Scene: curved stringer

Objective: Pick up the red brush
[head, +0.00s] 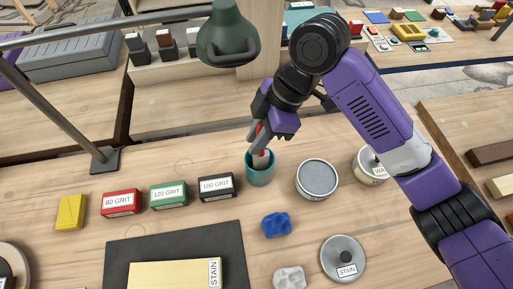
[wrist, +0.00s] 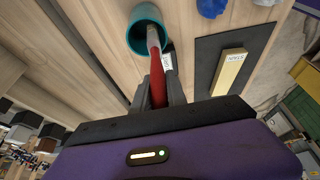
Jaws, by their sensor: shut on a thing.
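The red brush (wrist: 158,88) is between the fingers of my gripper (wrist: 160,92) in the wrist view. Its red handle runs back between the fingers, and its pale end points into a teal cup (wrist: 146,14). In the head view my gripper (head: 259,140) is above the teal cup (head: 260,174), and a bit of the red brush (head: 259,130) shows at the fingers. The brush's lower end is inside or at the mouth of the cup; its tip is hidden.
Right of the cup stand an open grey-topped tin (head: 317,177) and a second tin (head: 368,164). Left are the grit blocks (head: 168,195). A blue lump (head: 276,225), a stain lid (head: 344,258) and a dark mat (head: 118,252) lie in front. A green lamp (head: 229,38) hangs behind.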

